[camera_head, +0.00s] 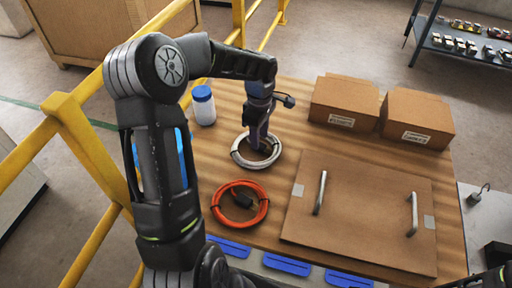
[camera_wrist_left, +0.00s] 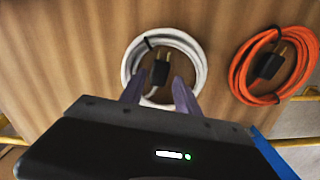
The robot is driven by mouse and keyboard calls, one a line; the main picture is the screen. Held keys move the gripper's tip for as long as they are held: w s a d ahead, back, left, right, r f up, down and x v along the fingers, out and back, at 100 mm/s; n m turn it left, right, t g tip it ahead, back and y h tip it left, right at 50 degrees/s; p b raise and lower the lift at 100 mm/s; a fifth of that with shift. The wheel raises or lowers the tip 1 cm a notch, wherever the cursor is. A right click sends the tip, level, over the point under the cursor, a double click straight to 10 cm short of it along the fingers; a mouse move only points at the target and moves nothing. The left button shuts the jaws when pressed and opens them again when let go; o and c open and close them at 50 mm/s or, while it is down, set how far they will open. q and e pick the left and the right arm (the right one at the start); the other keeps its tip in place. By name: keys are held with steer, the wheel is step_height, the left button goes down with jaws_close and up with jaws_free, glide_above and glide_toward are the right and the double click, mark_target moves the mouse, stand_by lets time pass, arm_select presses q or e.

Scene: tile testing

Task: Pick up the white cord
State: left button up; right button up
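The white cord (camera_head: 237,157) lies coiled on the wooden table, with a dark tie around it. In the left wrist view the white cord (camera_wrist_left: 199,62) has a black plug (camera_wrist_left: 160,71) inside its ring. My left gripper (camera_head: 258,147) points down over the coil. In the left wrist view the left gripper (camera_wrist_left: 159,84) has its two fingers apart, over the near part of the ring, with nothing held between them. I cannot tell whether the fingertips touch the cord. My right gripper is not seen.
An orange cord (camera_head: 216,208) lies coiled in front of the white one. A white bottle with a blue cap (camera_head: 203,106) stands at the left. Two cardboard boxes (camera_head: 345,101) sit behind, and a flat board with two handles (camera_head: 340,235) lies at the right. Yellow rails (camera_head: 88,150) run along the left.

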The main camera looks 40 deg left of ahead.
arm_select(q)
step_height(320, 180, down, 3)
steer(key=shift+a+f, duration=0.1)
stand_by(0.6)
jaws_close()
stand_by(0.4)
